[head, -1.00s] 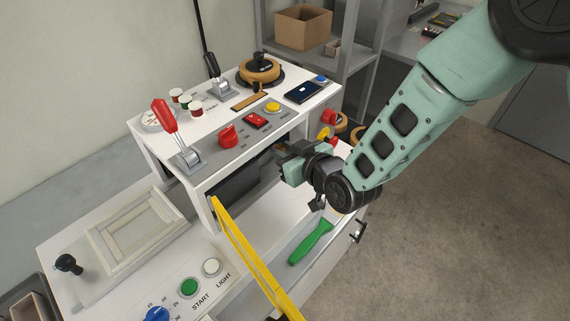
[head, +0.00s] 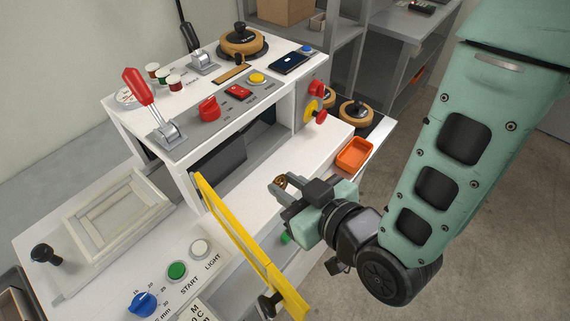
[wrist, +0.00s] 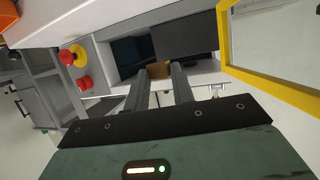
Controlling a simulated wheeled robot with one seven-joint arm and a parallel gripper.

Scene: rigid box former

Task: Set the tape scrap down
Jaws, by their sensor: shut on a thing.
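My gripper (head: 279,187) is in front of the white machine's opening, above the lower white shelf. Its jaws are shut on the tape scrap (head: 281,182), a small brown piece at the fingertips. In the wrist view the tape scrap (wrist: 160,69) shows as a brown patch between the two finger ends (wrist: 159,78). The fingers hide part of it. I cannot tell its exact height above the shelf. An orange tray (head: 343,164) stands on the right end of the shelf, to the right of my gripper, and looks empty.
A yellow-framed guard (head: 240,240) stands open left of my gripper. A red and yellow emergency knob (head: 313,108) juts from the machine's right side. Tan rolls (head: 356,113) stand behind the orange tray. The white shelf (head: 300,150) has bare room between opening and tray.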

